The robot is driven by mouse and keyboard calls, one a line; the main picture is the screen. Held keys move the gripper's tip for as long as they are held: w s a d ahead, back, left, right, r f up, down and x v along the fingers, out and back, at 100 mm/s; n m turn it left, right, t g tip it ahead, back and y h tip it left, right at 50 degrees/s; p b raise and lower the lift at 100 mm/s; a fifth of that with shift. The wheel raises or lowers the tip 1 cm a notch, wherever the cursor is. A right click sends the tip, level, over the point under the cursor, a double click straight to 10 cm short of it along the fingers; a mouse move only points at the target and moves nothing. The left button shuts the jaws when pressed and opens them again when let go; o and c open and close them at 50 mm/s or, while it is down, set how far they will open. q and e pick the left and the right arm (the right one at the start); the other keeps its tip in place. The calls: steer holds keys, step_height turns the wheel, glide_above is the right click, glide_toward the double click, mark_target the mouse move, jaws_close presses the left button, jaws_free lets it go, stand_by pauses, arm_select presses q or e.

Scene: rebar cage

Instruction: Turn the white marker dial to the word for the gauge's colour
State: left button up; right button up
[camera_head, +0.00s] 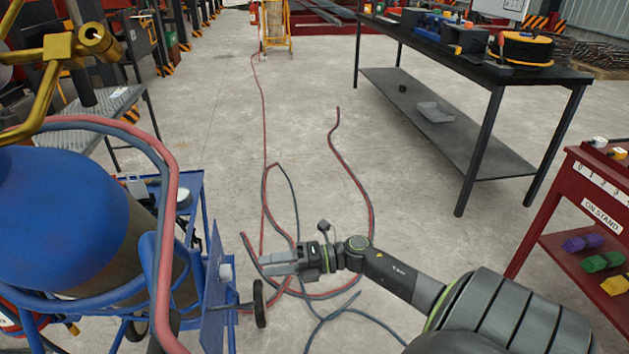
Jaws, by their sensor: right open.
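My right gripper (268,262) reaches in from the lower right and points left toward a blue panel (214,300) on the cylinder cart. It is open, and nothing shows between its fingers. A small white piece (226,272) sits on that panel, just left of the fingertips; I cannot tell whether it is the marker dial or whether they touch. No word around it is readable. A brass valve fitting (88,42) is at the upper left, but no gauge face or colour can be made out. My left gripper is not in view.
A blue gas cylinder (60,215) stands in the cart at left. Red and grey hoses (345,160) lie on the floor. A dark workbench (470,66) is at the back right. A red rack (560,212) labelled "ON STAND" holds coloured blocks (600,262). The middle floor is otherwise clear.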

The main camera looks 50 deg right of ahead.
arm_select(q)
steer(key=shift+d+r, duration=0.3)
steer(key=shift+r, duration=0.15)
arm_select(e)
steer(key=v, duration=0.9)
steer(key=shift+s+d, duration=0.15)
steer(key=shift+d, duration=0.1)
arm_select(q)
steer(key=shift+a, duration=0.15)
